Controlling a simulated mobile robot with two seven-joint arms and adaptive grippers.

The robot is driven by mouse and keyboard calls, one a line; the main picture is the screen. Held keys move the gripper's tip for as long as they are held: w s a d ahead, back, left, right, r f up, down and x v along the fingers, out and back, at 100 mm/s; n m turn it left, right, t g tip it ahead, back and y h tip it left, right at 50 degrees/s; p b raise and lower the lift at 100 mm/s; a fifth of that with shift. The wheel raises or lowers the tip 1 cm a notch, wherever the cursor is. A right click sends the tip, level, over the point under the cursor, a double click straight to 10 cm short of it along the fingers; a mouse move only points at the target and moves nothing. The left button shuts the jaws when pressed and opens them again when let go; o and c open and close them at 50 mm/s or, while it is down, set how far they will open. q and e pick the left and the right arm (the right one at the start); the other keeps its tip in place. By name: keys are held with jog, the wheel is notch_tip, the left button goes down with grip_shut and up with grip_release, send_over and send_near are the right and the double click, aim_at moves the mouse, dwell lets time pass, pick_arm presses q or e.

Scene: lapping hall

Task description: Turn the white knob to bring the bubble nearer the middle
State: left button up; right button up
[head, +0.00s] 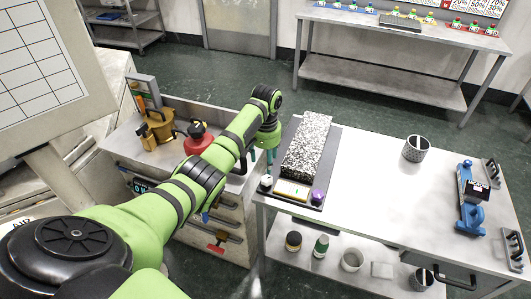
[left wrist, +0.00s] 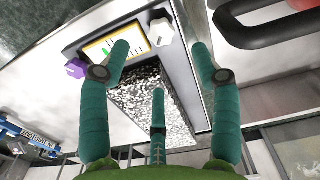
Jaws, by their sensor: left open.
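The white knob (head: 266,183) sits at the front left corner of a dark plate (head: 340,150) on the white table. In the left wrist view the white knob (left wrist: 160,30) stands beyond the fingertips, apart from them. A purple knob (head: 317,196) is at the other corner; it also shows in the wrist view (left wrist: 76,68). Between the knobs lies a yellow-edged level window (head: 292,190), with tick marks and a small green patch in the wrist view (left wrist: 118,42). My left gripper (head: 260,160) is open and empty, its teal fingers (left wrist: 160,75) apart. My right gripper is out of view.
A speckled granite block (head: 307,143) lies on the plate behind the level. A dark cup (head: 416,148) and a blue tool (head: 470,198) stand farther right. A red container (head: 198,140) is on the left cart. The table's middle is clear.

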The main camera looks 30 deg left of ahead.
pick_arm(q)
notch_tip(320, 180, up, 2)
jog(key=shift+r, duration=0.2)
dwell(0.4)
